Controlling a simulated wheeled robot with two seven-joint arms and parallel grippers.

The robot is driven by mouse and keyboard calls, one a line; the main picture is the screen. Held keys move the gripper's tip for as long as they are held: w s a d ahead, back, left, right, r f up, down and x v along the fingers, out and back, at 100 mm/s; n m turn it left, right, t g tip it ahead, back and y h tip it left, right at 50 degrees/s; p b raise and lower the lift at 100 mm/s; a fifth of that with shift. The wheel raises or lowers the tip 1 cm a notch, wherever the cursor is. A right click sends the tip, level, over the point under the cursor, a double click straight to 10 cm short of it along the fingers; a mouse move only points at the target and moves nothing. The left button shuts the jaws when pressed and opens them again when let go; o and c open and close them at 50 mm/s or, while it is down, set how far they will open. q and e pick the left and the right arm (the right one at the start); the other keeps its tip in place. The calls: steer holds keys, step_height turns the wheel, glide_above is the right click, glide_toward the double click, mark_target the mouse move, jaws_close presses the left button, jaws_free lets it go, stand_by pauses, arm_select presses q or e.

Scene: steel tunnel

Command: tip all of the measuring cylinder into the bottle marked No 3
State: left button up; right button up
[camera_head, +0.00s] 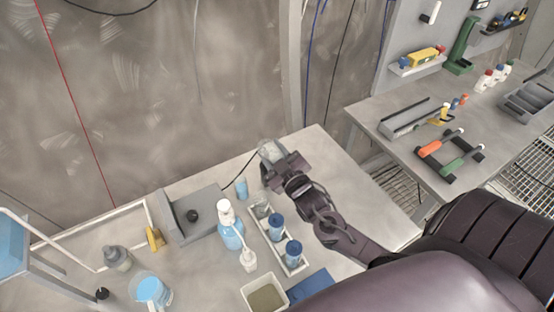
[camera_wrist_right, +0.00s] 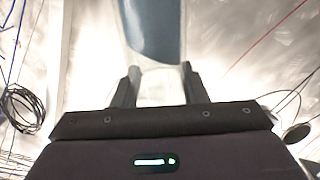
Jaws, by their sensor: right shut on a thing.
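My right gripper (camera_head: 283,166) is shut on a clear vessel (camera_head: 271,151) above the far part of the table. In the right wrist view the clear vessel (camera_wrist_right: 152,30) stands between the two fingers (camera_wrist_right: 157,88) with blue-grey liquid inside. I cannot tell for sure that it is the measuring cylinder. A slim pale-blue cylinder-like vessel (camera_head: 241,188) stands left of the gripper. A white rack (camera_head: 294,269) holds two blue containers, one nearer (camera_head: 293,253) and one farther (camera_head: 276,228). No number is readable, so bottle No 3 cannot be picked out. My left gripper is not in view.
A wash bottle (camera_head: 229,228) stands left of the rack, and a blue-filled beaker (camera_head: 150,290) at the front left. A grey device (camera_head: 193,216) sits behind. A square tub (camera_head: 264,294) is in front. The table's right part (camera_head: 365,200) is clear. A tool bench (camera_head: 400,150) stands beyond.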

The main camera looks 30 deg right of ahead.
steer(key=shift+d+f+n, duration=0.25)
steer(key=shift+n, duration=0.45)
steer(key=shift+d+f, duration=0.1)
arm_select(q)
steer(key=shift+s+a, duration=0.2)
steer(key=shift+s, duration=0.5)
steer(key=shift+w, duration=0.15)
arm_select(e)
steer(key=shift+n, duration=0.3)
steer(key=shift+d+f+n, duration=0.1)
steer(key=shift+f+n, duration=0.25)
steer(key=shift+n, duration=0.05)
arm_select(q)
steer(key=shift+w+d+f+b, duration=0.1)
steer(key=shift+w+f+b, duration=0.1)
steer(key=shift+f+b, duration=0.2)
arm_select(e)
steer(key=shift+d+f+n, duration=0.25)
steer(key=shift+f+n, duration=0.2)
steer(key=shift+n, duration=0.25)
